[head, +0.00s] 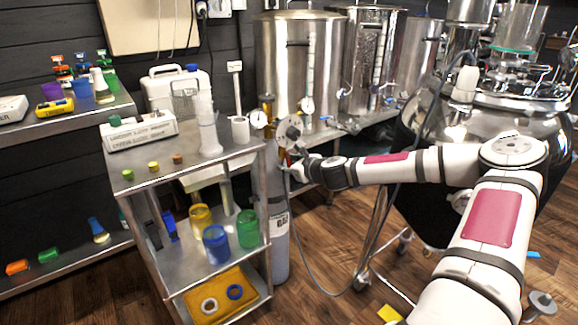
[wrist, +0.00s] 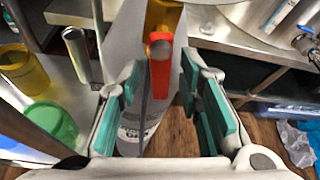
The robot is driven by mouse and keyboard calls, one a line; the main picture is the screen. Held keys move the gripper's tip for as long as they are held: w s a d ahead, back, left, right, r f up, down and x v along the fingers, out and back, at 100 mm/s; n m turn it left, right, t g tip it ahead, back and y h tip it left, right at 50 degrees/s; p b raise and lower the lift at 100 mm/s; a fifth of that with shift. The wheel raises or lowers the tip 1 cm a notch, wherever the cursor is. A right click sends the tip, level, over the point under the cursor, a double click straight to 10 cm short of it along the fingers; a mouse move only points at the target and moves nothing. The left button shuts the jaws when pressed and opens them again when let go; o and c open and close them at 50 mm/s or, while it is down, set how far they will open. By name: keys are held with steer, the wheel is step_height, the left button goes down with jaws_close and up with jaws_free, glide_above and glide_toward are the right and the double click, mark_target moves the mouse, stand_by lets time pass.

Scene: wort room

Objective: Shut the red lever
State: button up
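The red lever (wrist: 161,72) shows in the wrist view as an upright red bar, lying in front of a yellow-orange fitting (wrist: 163,15). Behind it is the top of a grey gas cylinder (wrist: 136,115). My gripper (wrist: 163,92) is open, with one green-padded finger to each side of the lever and a gap on both sides. In the head view my gripper (head: 294,168) is at the top of the gas cylinder (head: 277,245), beside the cart; the lever is mostly hidden there.
A metal cart (head: 192,162) with small caps, a white box and coloured jars stands left of the cylinder. Steel kettles (head: 300,65) stand on a bench behind. A large shiny vessel (head: 510,130) is at the right. A hose hangs near my arm.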

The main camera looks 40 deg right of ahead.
jaws_close()
steer(key=shift+d+r+n+t+h+b, duration=0.6)
steer(key=shift+n+h+b, duration=0.35)
steer(key=shift+n, duration=1.05)
steer(key=shift+d+r+n+t+h+b, duration=0.5)
steer(key=shift+r+n+h+b, duration=0.35)
steer(key=shift+n, duration=1.15)
steer(key=shift+d+r+n+t+h+b, duration=0.55)
steer(key=shift+n+h+b, duration=0.4)
steer(key=shift+n, duration=1.05)
steer(key=shift+o, duration=0.4)
jaws_free()
